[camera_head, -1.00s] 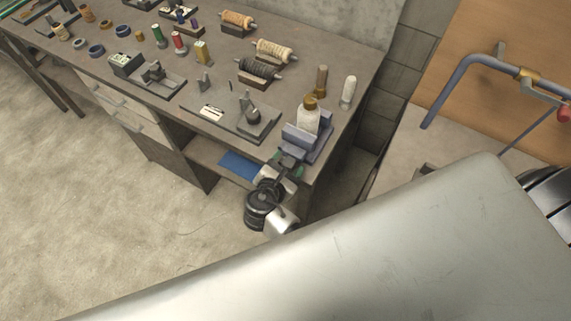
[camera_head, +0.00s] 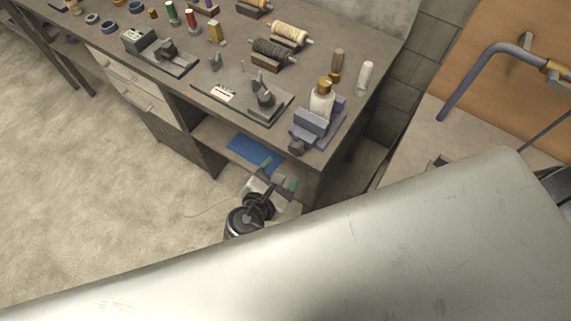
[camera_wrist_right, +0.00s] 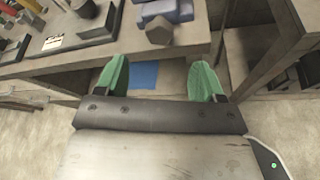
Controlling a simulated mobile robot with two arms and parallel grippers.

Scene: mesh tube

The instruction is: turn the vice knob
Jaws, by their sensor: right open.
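The blue-grey vice (camera_head: 322,124) stands at the front right corner of the workbench, with a bottle (camera_head: 322,102) with a brown cap between its jaws. Its dark knob (camera_head: 296,147) sticks out at the bench's front edge; the knob also shows in the right wrist view (camera_wrist_right: 159,31). My right gripper (camera_head: 280,174) is open and empty, below and in front of the knob and apart from it. Its two green fingertips (camera_wrist_right: 158,80) are spread wide in the right wrist view. My left gripper is not in view.
The workbench (camera_head: 210,75) carries spools, small tools and fixtures left of the vice. A blue item (camera_head: 255,152) lies on the shelf under the top. A large pale metal surface fills the lower part of the head view. Open floor lies to the left.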

